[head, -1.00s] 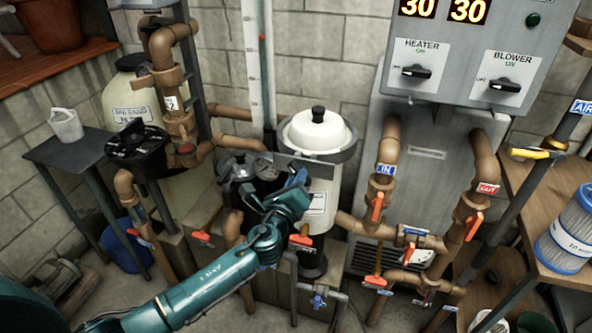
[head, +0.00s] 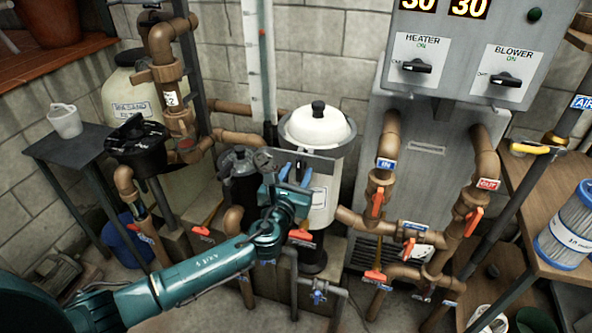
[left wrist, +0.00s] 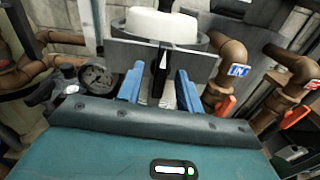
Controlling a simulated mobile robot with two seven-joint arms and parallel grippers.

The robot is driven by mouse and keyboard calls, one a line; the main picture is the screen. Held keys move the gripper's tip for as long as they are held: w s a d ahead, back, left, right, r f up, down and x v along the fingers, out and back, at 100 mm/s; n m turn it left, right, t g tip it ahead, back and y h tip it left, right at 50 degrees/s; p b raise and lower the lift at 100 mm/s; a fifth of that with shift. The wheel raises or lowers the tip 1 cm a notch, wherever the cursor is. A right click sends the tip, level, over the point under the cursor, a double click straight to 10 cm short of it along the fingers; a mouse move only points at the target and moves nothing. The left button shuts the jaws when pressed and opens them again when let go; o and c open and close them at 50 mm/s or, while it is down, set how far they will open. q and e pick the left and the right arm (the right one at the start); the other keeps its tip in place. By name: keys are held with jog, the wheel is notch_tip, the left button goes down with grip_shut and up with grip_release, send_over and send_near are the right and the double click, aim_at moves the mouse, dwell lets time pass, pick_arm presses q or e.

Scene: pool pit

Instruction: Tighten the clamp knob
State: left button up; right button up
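The white-lidded filter canister (head: 318,132) stands at the centre against the block wall, with a grey metal clamp band (head: 338,157) around it. A narrow black clamp knob (left wrist: 162,62) sits at the front of the band in the left wrist view. My left gripper (head: 295,174) is in front of the canister, its blue fingers pointing at the band. In the left wrist view the open fingers (left wrist: 159,86) stand on either side of the knob, with visible gaps. I cannot tell how deep the knob sits between them. My right gripper is not in view.
A dark pump-like canister (head: 238,172) stands just left of my gripper. Brown pipes with orange valve handles (head: 377,204) are close on the right, beside the grey heater cabinet (head: 425,180). A shelf with a blue-capped filter cartridge (head: 570,230) is at far right.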

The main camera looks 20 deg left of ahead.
pick_arm(q)
jog(key=shift+o, duration=0.2)
jog(key=s, duration=0.7)
jog(key=shift+a, duration=0.15)
dwell(0.4)
jog(key=s+f+n+g+h, duration=0.1)
jog(key=s+f+n+g, duration=0.3)
jog(key=s+f+n, duration=0.5)
jog(key=s+f+n+g+h, duration=0.1)
jog(key=s+f+n+g, duration=0.3)
jog(key=n, duration=2.1)
jog(key=s+f, duration=0.6)
jog(key=s, duration=0.4)
jog(key=shift+s+d+f, duration=0.15)
jog(key=shift+s+d, duration=0.05)
jog(key=shift+d, duration=0.1)
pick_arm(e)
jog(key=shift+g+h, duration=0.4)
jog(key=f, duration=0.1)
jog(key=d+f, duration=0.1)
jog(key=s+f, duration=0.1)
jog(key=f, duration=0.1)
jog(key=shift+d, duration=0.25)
